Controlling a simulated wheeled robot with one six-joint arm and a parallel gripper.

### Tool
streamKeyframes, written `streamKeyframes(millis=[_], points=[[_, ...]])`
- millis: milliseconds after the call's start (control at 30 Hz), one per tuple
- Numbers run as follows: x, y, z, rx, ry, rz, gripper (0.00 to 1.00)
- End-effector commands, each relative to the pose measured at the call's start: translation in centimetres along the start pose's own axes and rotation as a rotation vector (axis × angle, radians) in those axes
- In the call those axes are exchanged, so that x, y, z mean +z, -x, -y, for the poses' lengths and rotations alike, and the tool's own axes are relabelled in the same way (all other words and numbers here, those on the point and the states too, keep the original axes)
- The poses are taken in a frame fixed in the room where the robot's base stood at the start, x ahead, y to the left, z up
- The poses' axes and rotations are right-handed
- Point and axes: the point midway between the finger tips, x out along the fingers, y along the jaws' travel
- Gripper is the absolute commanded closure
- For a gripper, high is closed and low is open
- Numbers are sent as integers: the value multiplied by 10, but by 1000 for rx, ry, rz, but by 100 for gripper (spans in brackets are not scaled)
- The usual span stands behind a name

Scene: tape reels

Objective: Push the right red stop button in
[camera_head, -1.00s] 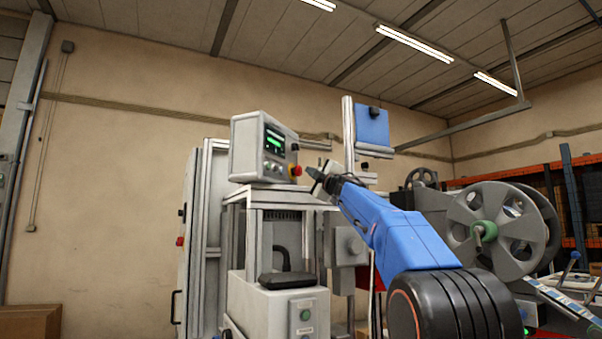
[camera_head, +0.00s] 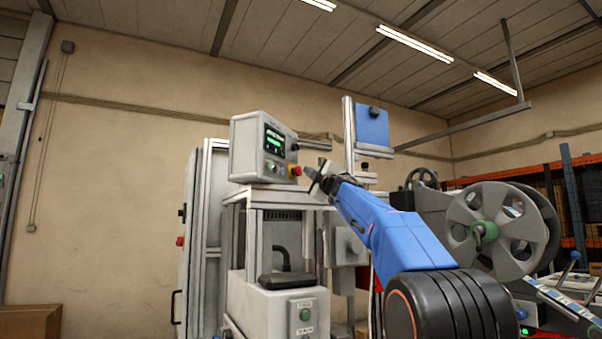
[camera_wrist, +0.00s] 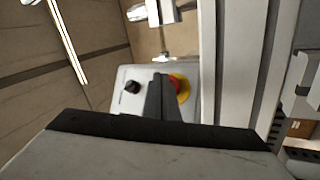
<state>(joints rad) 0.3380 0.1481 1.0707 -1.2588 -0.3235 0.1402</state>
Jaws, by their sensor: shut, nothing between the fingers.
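The right red stop button (camera_head: 295,170) sits in a yellow ring on the right side of the grey control box. In the wrist view the red button (camera_wrist: 184,87) shows beside the fingers, its left part hidden behind them. My gripper (camera_head: 311,174) is shut and empty, just right of the button with a small gap in the head view. The shut fingers also show in the wrist view (camera_wrist: 163,95), pointing at the box face between a black knob and the button. Another red button (camera_head: 180,241) is on the tall cabinet at the left.
The control box (camera_head: 246,148), with a green-lit screen, stands on a grey machine frame (camera_head: 290,197). A black knob (camera_wrist: 132,87) is near the red button. A blue panel (camera_head: 371,126) on a post rises behind my arm. A large grey reel (camera_head: 462,216) is at the right.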

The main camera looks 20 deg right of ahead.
Motion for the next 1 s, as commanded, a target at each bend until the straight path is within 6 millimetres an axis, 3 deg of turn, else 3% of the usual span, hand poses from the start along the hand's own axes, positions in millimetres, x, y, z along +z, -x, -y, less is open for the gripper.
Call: streamKeyframes(millis=[1000], points=[[-3, -5, 4, 0, 0, 1, 100]])
